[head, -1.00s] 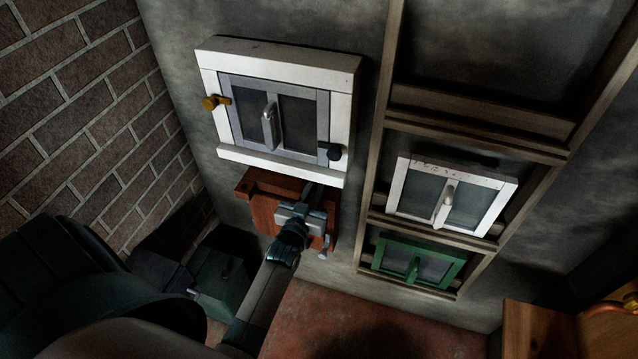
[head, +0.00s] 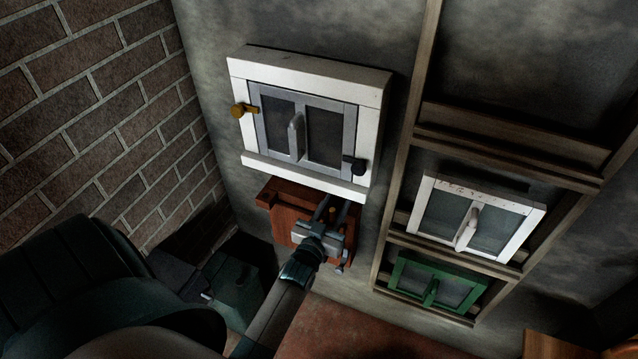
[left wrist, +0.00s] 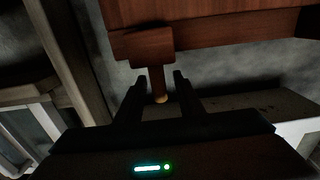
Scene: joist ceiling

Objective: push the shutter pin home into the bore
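A red-brown wooden block (head: 282,208) is on the wall under the white-framed shutter window (head: 310,125). In the left wrist view a brown pin with a brass-coloured end (left wrist: 160,92) sticks out of the block (left wrist: 152,45). How deep it sits cannot be seen. My left gripper (head: 333,209) is in front of the block, its fingers apart. In the left wrist view the fingers (left wrist: 159,92) stand open on either side of the pin, with gaps visible. The bore is not visible. My right gripper is not in view.
A brass-coloured turn knob (head: 241,110) and a black one (head: 355,164) are on the white frame. A wooden rack at right holds a small white window (head: 475,215) and a green one (head: 432,280). A brick wall (head: 100,90) stands at left.

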